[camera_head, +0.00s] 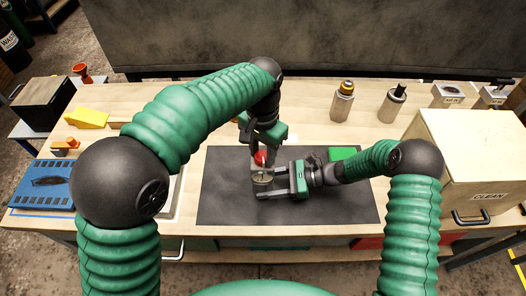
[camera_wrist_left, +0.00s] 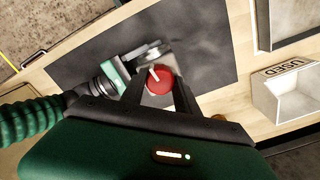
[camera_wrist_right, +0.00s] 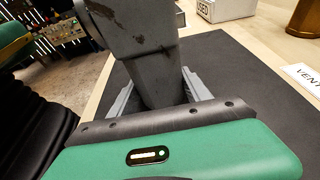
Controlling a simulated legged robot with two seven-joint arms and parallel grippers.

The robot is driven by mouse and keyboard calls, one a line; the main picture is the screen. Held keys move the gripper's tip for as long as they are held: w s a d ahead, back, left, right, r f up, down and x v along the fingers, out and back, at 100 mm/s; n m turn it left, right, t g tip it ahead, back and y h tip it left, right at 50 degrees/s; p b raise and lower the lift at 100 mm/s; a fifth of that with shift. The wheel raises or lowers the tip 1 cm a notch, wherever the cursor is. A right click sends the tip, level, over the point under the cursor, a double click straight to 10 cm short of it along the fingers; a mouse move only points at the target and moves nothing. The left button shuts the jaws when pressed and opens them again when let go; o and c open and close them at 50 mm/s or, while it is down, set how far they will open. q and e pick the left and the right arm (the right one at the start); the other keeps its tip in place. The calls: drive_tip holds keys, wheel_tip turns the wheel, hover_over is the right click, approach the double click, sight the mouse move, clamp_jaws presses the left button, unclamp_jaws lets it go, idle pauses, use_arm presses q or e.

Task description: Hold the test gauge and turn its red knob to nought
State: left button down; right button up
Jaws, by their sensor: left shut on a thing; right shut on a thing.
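The test gauge (camera_head: 262,178) is over the dark mat (camera_head: 345,206), with its red knob (camera_head: 261,157) on top. My right gripper (camera_head: 263,183) comes in from the right and is shut on the gauge. In the right wrist view a scuffed grey body (camera_wrist_right: 150,60), apparently the gauge's, fills the space between the fingers. My left gripper (camera_head: 261,151) points down from above and is shut on the knob. In the left wrist view the red knob (camera_wrist_left: 160,85) sits between its fingertips, with a white pointer mark slanting up-left. The gauge's dial reading cannot be made out.
Two bottle-like fittings (camera_head: 342,102) (camera_head: 391,106) stand at the back right. A box marked CLEAN (camera_head: 478,155) stands at the right. A yellow wedge (camera_head: 88,118) and a blue panel (camera_head: 42,184) lie at the left. The mat's right part is partly clear.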

sight(263, 155)
use_arm(q)
drive_tip(key=shift+w+m, duration=0.1)
drive_tip(key=shift+m, duration=0.5)
use_arm(e)
drive_tip(key=shift+s, duration=0.1)
use_arm(q)
drive_tip(key=c, duration=0.9)
unclamp_jaws()
wheel_tip(263, 155, up, 12)
use_arm(e)
drive_tip(key=o, duration=1.3)
